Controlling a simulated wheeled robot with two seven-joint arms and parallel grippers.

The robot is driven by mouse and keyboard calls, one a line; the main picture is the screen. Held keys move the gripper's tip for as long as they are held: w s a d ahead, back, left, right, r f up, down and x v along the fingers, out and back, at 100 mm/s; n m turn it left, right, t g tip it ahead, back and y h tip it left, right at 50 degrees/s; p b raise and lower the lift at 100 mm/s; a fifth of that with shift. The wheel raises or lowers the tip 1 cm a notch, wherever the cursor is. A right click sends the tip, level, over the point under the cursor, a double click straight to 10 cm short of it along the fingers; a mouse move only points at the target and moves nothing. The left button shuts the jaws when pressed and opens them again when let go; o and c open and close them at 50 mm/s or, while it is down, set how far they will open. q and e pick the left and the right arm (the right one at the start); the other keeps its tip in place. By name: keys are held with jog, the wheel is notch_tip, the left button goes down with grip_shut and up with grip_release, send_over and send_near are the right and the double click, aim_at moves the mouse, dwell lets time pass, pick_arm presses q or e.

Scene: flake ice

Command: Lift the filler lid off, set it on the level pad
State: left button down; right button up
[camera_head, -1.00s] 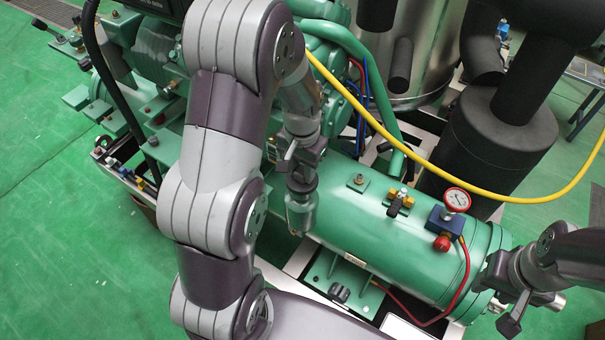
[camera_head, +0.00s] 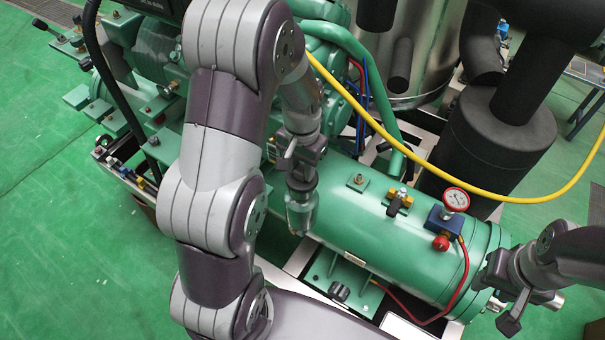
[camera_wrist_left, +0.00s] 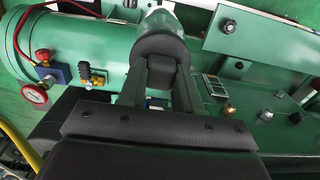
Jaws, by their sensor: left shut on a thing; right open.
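My left gripper (camera_head: 300,192) points down over the left end of the green horizontal vessel. In the left wrist view its fingers (camera_wrist_left: 160,85) are shut on a dark grey rounded piece (camera_wrist_left: 163,48), which appears to be the filler lid. A pale, greenish tapered body (camera_wrist_left: 165,18) shows just beyond this piece; I cannot tell whether the two are touching or apart. My right gripper (camera_head: 515,295) is open and empty beside the vessel's right end. I cannot clearly make out the level pad.
The green vessel (camera_head: 370,225) carries a pressure gauge (camera_head: 456,199), a blue block with a red knob (camera_head: 442,241) and brass fittings (camera_head: 400,200). A yellow hose (camera_head: 430,165) arches behind. A green bracket with a black knob (camera_head: 340,291) stands in front. The floor at left is clear.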

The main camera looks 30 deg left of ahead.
pick_arm(q)
jog(key=shift+r+p, duration=1.9)
jog(key=shift+r, duration=0.2)
jog(key=shift+f, duration=0.1)
